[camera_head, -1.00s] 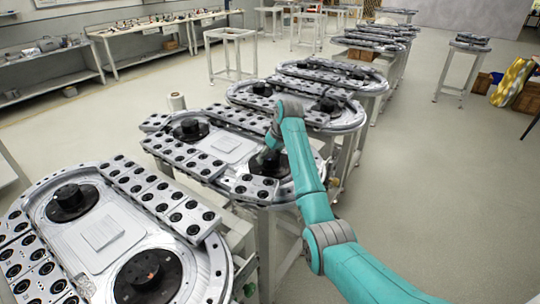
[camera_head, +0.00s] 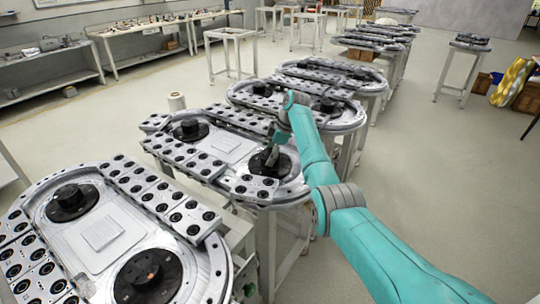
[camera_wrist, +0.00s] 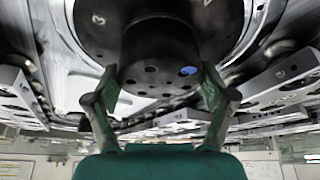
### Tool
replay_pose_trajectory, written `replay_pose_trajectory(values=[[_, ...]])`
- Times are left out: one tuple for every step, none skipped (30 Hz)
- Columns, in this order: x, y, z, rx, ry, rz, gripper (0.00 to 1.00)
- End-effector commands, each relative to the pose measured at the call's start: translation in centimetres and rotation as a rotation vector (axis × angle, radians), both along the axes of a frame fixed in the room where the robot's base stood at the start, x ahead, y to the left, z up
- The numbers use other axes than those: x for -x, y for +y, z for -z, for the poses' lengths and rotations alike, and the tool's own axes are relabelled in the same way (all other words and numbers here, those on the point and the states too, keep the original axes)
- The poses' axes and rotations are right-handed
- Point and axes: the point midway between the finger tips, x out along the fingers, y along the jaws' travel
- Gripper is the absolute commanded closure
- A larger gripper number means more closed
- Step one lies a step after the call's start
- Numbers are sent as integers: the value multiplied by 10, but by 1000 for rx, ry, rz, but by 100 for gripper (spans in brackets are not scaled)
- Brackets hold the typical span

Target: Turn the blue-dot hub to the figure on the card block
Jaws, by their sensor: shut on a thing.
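The blue-dot hub (camera_wrist: 160,55) is a black round cylinder in the wrist view, with a blue dot (camera_wrist: 188,71) right of centre on its holed face. Behind it is a wider black dial (camera_wrist: 95,38) with a white figure 3 at upper left and another figure, cut off, at the top. My gripper (camera_wrist: 160,88) is shut on the hub, one finger at each side. In the head view my gripper (camera_head: 273,155) points down at the hub on the right end of the second track, over the black dial (camera_head: 286,166). I cannot make out a card block or its figure.
A nearer track (camera_head: 93,262) with two black hubs stands at lower left. More oval tracks (camera_head: 330,82) run away behind mine. Rows of grey blocks (camera_head: 188,158) with black holes line the track. Open floor (camera_head: 430,170) lies to the right.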

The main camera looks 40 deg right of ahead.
Motion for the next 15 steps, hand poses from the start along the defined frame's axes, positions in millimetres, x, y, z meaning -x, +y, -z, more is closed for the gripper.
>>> replay_pose_trajectory(values=[[0,0,0,-1,3,-25,53],[0,0,0,0,1,-42,53],[0,0,0,0,2,-61,53],[0,0,0,0,2,-74,53],[0,0,0,0,1,-87,53],[0,0,0,0,2,-100,53],[0,0,0,0,2,-110,53],[0,0,0,0,2,-120,53],[0,0,0,0,2,-129,53],[0,0,0,0,1,-136,53],[0,0,0,0,1,-141,53],[0,0,0,0,2,-148,53],[0,0,0,1,2,-151,53],[0,0,0,1,2,-154,53],[0,0,0,2,1,-156,53]])
